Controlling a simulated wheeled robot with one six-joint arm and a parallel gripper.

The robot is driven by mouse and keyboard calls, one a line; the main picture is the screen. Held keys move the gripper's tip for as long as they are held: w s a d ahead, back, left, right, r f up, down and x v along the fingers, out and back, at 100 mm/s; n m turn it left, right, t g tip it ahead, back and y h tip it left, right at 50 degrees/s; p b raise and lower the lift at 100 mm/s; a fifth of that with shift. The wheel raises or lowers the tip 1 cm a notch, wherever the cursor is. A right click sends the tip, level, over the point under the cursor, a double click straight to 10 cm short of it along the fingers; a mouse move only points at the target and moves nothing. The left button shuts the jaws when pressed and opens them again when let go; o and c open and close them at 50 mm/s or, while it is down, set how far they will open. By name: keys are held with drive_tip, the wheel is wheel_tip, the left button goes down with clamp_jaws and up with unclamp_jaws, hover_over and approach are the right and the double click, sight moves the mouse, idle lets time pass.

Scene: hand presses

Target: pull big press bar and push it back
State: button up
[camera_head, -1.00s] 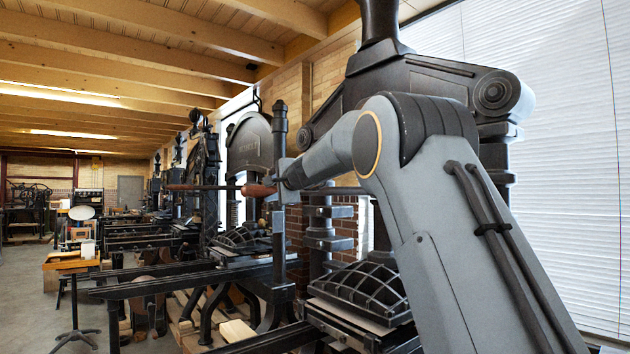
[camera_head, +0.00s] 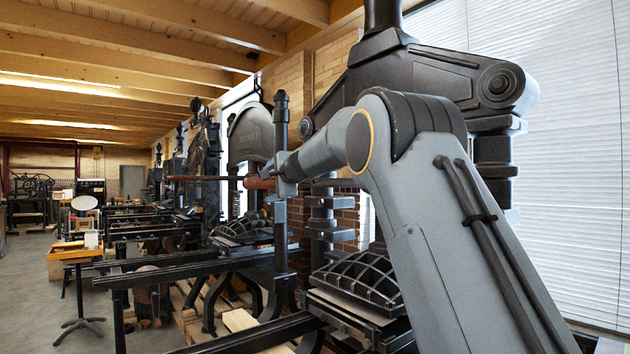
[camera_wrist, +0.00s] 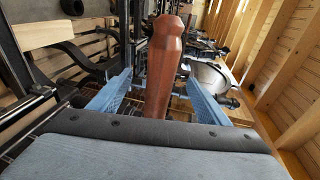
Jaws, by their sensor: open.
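The big press (camera_head: 420,80) is a dark iron hand press at the right, partly hidden behind my arm. Its bar (camera_head: 325,181) runs left from the press and ends in a reddish-brown wooden handle (camera_head: 259,183). In the wrist view the wooden handle (camera_wrist: 166,65) stands between the two blue fingers of my gripper (camera_wrist: 158,92). The gripper is open, with a visible gap between the handle and each finger. In the head view my gripper (camera_head: 268,182) is at the handle, and its fingers are hard to make out.
A dark vertical post (camera_head: 281,150) stands close by my gripper. More presses (camera_head: 250,135) line the wall behind. A small stand with a round white disc (camera_head: 84,203) is at the left. Free floor (camera_head: 30,300) lies at the far left.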

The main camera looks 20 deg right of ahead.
drive_tip(key=shift+b+v, duration=1)
drive_tip(key=shift+v, duration=0.45)
drive_tip(key=b+v, duration=0.2)
drive_tip(key=v, duration=0.4)
drive_tip(key=shift+b, duration=0.3)
drive_tip(key=shift+s, duration=0.1)
drive_tip(key=s+f+n+g, duration=0.2)
drive_tip(key=s+f, duration=0.3)
drive_tip(key=f, duration=0.5)
drive_tip(key=s+f+n+g+h, duration=0.1)
drive_tip(key=s+f+n+g, duration=0.2)
drive_tip(key=s+f, duration=0.5)
drive_tip(key=s+f+n+g, duration=0.2)
drive_tip(key=s+f, duration=0.1)
drive_tip(key=f, duration=1)
drive_tip(key=s+d+f+n+g+h, duration=0.1)
drive_tip(key=s+f+n+g, duration=0.1)
drive_tip(key=s+f, duration=0.5)
drive_tip(key=s+d+f+n+g+h, duration=0.1)
drive_tip(key=s+f+n+g, duration=0.2)
drive_tip(key=s+f, duration=0.4)
drive_tip(key=s+d+f+n+g+h, duration=0.1)
drive_tip(key=s+f, duration=0.6)
drive_tip(key=s, duration=1.2)
drive_tip(key=shift+d+f+n+g, duration=0.3)
drive_tip(key=shift+d+n+g, duration=0.45)
drive_tip(key=shift+n, duration=0.25)
